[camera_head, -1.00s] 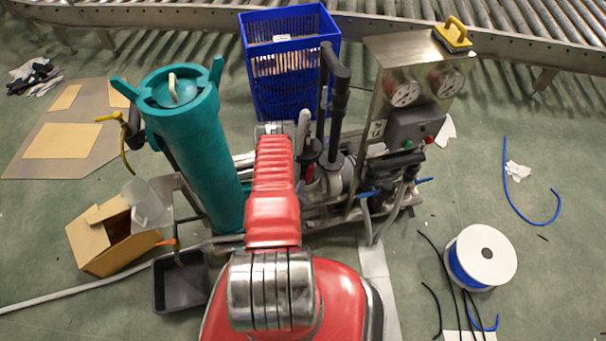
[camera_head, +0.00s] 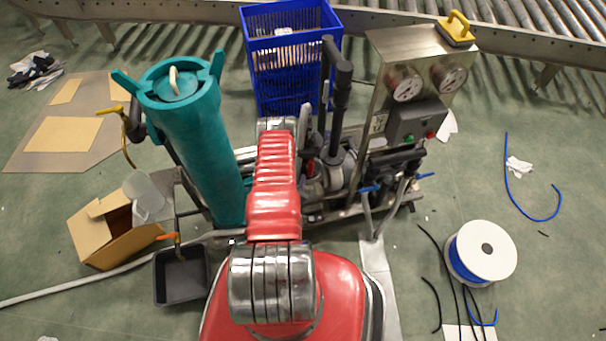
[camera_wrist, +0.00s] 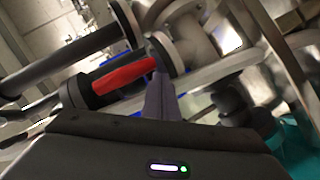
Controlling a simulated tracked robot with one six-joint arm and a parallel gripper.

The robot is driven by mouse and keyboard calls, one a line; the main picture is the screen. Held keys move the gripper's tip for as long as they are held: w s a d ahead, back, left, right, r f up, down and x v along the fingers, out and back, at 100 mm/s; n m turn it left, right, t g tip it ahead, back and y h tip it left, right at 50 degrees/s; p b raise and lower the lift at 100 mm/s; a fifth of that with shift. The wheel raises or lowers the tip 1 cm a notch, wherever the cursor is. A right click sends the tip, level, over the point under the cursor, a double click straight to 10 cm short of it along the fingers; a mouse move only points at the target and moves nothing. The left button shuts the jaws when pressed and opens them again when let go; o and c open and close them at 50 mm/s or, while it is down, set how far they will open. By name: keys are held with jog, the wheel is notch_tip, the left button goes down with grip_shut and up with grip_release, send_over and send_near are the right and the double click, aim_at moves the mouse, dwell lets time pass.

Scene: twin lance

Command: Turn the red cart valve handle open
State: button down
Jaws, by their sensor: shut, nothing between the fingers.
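The red valve handle (camera_wrist: 123,75) lies slanted across the middle left of the wrist view, its left end at a dark fitting. My gripper (camera_wrist: 159,82) is shut with nothing between its fingers. Its fingertips are at the right end of the handle; I cannot tell whether they touch it. In the head view a small part of the red handle (camera_head: 311,167) shows on the cart (camera_head: 340,205), just right of my red arm. My arm hides the gripper there.
A teal cylinder (camera_head: 197,140) stands left of my arm and a blue crate (camera_head: 291,75) behind the cart. A gauge panel (camera_head: 392,65) rises on the right. A black tray (camera_head: 181,275), an open carton (camera_head: 105,235) and a cable spool (camera_head: 483,253) lie on the floor.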

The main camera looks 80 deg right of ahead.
jog(key=w+a, duration=0.4)
jog(key=a, duration=0.8)
jog(key=shift+r, duration=0.2)
jog(key=shift+a, duration=0.1)
